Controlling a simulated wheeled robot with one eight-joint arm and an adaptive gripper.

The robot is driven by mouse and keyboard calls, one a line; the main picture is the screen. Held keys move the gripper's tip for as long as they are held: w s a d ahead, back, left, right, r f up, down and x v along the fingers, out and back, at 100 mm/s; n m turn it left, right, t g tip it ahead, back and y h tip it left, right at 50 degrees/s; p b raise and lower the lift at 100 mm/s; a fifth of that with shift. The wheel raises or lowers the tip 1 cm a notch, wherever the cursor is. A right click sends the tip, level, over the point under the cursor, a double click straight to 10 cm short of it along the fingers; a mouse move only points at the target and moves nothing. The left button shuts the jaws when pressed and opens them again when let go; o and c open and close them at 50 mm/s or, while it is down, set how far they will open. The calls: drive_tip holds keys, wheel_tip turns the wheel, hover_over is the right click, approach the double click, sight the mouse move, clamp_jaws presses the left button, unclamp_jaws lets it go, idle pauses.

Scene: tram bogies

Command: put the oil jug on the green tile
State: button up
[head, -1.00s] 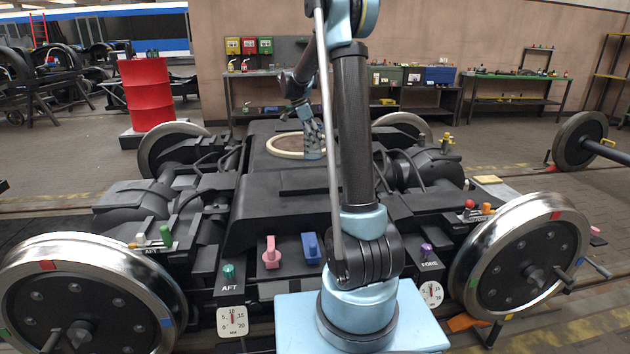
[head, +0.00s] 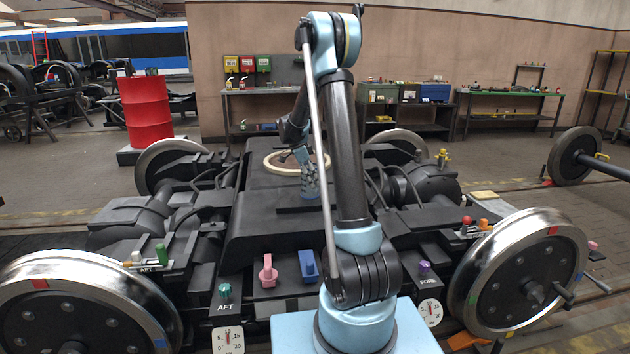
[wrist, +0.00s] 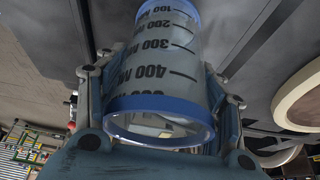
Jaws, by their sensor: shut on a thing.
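A clear graduated jug (wrist: 165,62) with blue rims and black ML marks, seemingly the oil jug, fills the middle of the wrist view. My gripper (wrist: 158,85) is shut on it, with a finger on each side. I cannot make out a green tile in either view.
The bogie (head: 265,222) carries a pale ring (head: 283,172), a pink lever (head: 267,271) and a blue lever (head: 308,266). Large steel wheels (head: 525,280) flank it. A red drum (head: 147,110) stands back left; a green-topped bench (head: 508,93) stands back right.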

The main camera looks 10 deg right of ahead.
drive_tip(key=o, duration=1.2)
drive_tip(key=shift+f, duration=0.1)
